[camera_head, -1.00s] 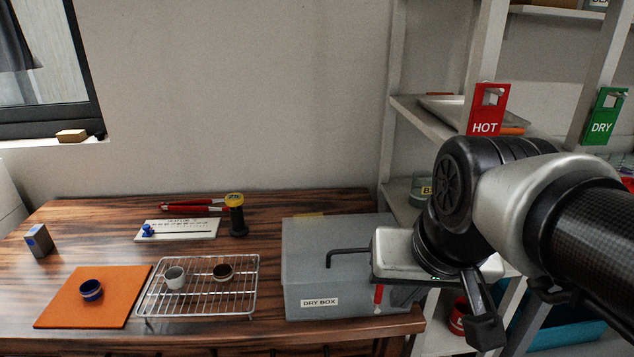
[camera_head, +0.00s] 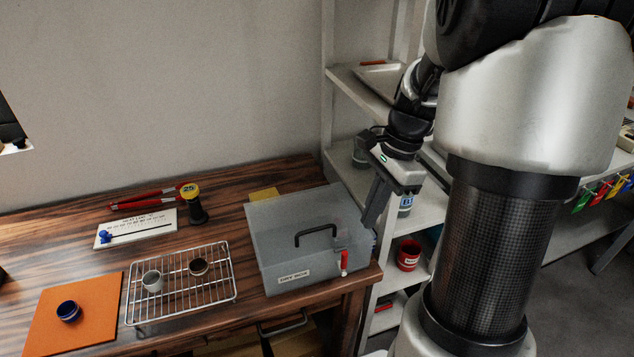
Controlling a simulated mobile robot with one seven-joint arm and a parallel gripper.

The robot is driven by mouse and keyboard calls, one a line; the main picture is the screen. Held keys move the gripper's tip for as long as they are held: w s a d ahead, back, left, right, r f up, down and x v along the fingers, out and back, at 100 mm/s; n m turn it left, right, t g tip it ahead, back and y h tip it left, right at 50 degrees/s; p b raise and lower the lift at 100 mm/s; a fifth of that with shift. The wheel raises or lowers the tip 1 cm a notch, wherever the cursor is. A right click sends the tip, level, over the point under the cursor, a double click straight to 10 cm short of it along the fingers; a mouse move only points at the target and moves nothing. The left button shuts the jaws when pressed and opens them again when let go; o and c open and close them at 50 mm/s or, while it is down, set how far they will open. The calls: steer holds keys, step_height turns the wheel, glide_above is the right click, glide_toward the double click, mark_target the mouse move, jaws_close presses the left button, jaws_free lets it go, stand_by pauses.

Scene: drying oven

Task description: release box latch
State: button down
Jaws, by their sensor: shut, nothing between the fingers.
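The grey translucent dry box (camera_head: 285,240) stands at the right end of the wooden table, lid down, with a black handle on top. Its latch, a small red piece (camera_head: 344,260), shows upright on the front right part of the box. My gripper (camera_head: 370,226) points down at the right side of the box, behind and right of the latch. Its fingers look close together with nothing between them. Whether the fingertips touch the box side cannot be told.
A wire rack (camera_head: 185,285) with two small cups stands left of the box. An orange mat (camera_head: 75,320) holds a blue cup. A black and yellow object (camera_head: 193,205) stands behind the rack. Shelving (camera_head: 345,85) with a red cup (camera_head: 409,254) rises to the right.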

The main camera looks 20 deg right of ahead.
mark_target(344, 264)
steer(key=shift+d+f, duration=0.1)
stand_by(0.3)
steer(key=b+x, duration=0.2)
steer(key=x, duration=0.8)
steer(key=shift+w, duration=0.1)
